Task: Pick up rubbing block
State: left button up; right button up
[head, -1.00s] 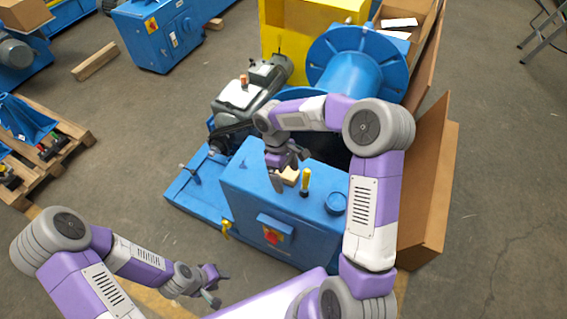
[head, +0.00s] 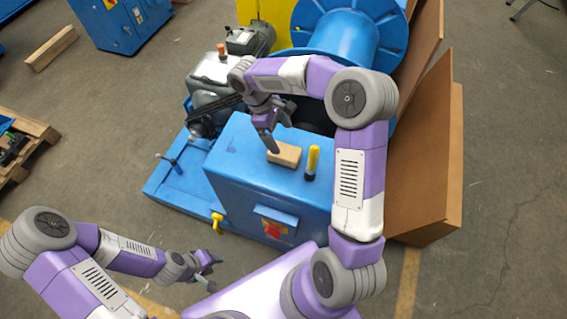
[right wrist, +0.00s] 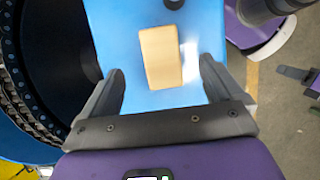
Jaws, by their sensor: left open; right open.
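The rubbing block looks to be the tan rectangular block (head: 284,154) lying flat on top of the blue machine box (head: 250,175). It also shows in the right wrist view (right wrist: 161,57), centred a little beyond the fingertips. My right gripper (head: 269,140) is open above the block's left end in the head view. In the right wrist view its open fingers (right wrist: 160,85) stand on either side of the block's near end, empty. My left gripper (head: 205,271) is open and empty, low at the front left, away from the machine.
A yellow-handled tool (head: 312,162) stands upright on the box just right of the block. A black chain (right wrist: 22,95) runs close to the left in the right wrist view. A grey motor (head: 214,82), a blue drum (head: 340,40) and a cardboard box (head: 428,165) are around.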

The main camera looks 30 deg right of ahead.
aim_at(283, 150)
jog(key=shift+f+b, duration=0.4)
jog(key=shift+f, duration=0.5)
jog(key=shift+f+b, duration=0.35)
jog(key=shift+f, duration=0.25)
jog(key=shift+x, duration=0.85)
pick_arm(q)
jog(key=shift+f+b, duration=1)
jog(key=shift+f, duration=1.25)
pick_arm(e)
jog(key=shift+w+a+x, duration=0.15)
jog(key=shift+x, duration=1.15)
jog(key=shift+w+a+x, duration=0.15)
jog(key=shift+x, duration=1.15)
jog(key=shift+f, duration=0.25)
jog(key=shift+c, duration=0.2)
jog(key=c, duration=1.2)
jog(key=shift+r, duration=0.1)
